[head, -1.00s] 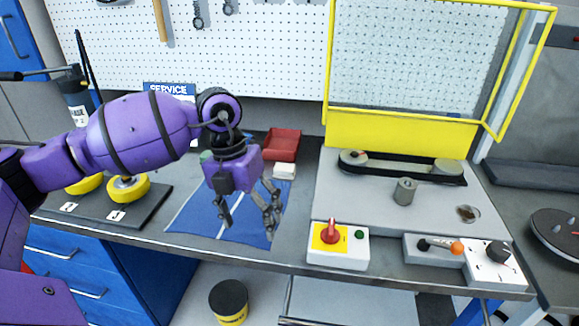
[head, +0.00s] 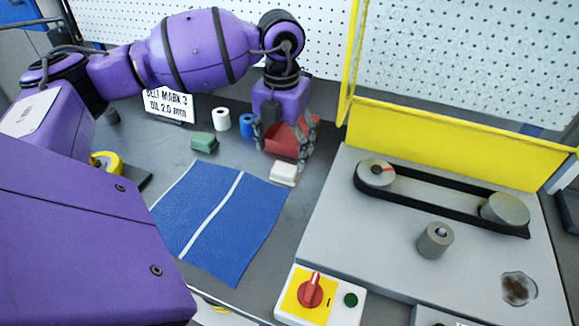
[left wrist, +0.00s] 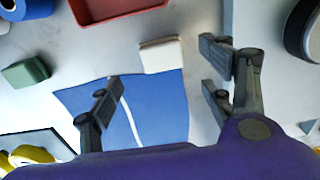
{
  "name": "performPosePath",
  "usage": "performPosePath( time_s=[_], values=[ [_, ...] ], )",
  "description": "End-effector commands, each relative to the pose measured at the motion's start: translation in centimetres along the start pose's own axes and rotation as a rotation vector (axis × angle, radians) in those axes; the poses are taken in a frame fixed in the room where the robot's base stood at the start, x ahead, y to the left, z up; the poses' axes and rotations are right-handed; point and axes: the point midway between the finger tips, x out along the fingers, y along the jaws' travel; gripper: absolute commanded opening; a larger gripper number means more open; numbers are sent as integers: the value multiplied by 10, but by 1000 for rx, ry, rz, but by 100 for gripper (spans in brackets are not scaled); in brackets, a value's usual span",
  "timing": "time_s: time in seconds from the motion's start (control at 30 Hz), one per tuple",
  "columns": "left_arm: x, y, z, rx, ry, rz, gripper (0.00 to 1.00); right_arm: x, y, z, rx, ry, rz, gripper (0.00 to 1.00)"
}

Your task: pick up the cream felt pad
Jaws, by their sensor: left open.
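The cream felt pad (head: 284,173) is a small pale block on the grey bench, at the far right corner of the blue mat (head: 255,205). In the left wrist view the pad (left wrist: 161,55) lies beyond the mat's far edge, between the lines of my open fingers. My left gripper (head: 283,150) is open and empty, pointing down just behind the pad in the head view. Its fingers (left wrist: 165,85) show apart in the left wrist view, one on each side. Whether they touch anything is not clear. My right gripper is not in view.
A red tray (head: 284,141) stands behind the pad, partly hidden by my gripper. A green block (head: 204,142), a white roll (head: 221,119) and a blue roll (head: 246,125) stand to its left. A raised grey belt plate (head: 400,235) lies to the right.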

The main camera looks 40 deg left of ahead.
Motion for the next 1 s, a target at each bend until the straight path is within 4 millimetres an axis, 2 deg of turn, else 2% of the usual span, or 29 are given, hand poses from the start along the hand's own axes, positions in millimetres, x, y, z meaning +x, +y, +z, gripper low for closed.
performPosePath(
  time_s=[0.4,0.7,1.0],
  values=[
    [54,-4,1,-1,-1,-1,73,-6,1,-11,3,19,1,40],
    [59,-4,2,0,-2,0,72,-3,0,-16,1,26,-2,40],
    [59,-4,2,0,-2,-1,33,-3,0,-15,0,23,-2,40]
  ],
)
